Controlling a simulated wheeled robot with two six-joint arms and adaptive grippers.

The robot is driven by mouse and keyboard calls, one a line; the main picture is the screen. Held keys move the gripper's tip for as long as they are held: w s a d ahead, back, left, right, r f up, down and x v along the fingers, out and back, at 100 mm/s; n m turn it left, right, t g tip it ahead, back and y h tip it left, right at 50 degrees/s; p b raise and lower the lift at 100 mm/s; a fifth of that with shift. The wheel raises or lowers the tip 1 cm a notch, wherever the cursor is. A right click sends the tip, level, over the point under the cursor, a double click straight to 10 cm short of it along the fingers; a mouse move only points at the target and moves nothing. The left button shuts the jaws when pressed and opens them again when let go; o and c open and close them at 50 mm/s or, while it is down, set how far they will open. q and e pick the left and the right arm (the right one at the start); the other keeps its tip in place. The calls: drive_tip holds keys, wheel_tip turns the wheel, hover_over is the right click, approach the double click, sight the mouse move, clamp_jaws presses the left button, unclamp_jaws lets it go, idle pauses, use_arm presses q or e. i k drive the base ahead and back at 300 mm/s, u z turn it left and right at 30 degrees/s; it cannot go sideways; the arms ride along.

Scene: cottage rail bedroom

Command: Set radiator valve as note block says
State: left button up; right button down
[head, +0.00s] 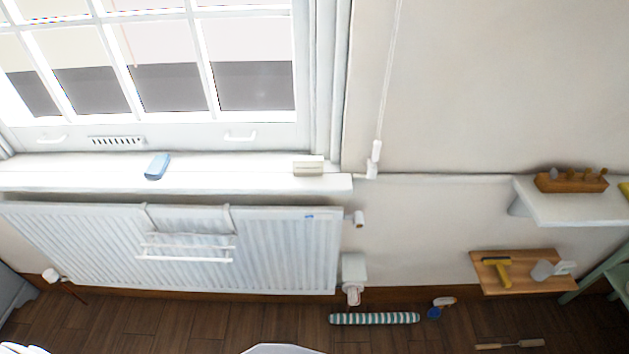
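The white radiator (290,250) hangs on the wall below the window sill. A white valve-like fitting (353,292) is at its lower right, under a pale box-like part (354,266). A smaller white fitting (359,218) is at its upper right, and a white round knob (50,275) is at its lower left. A cream block (308,168) lies on the right end of the sill; it may be the note block, but I can read no writing on it. No setting marks are readable. Neither of my grippers is in view.
A blue object (157,166) lies on the sill (240,176). A rack (185,257) hangs on the radiator. A striped roll (375,318) and a blue-and-white item (439,307) lie on the floor. Right are a white shelf (570,211) and a wooden shelf (510,277) holding tools.

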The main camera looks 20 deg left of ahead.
sight(354, 300)
drive_tip(key=z, duration=1.85)
drive_tip(key=i, duration=1.85)
drive_tip(key=u, duration=2.3)
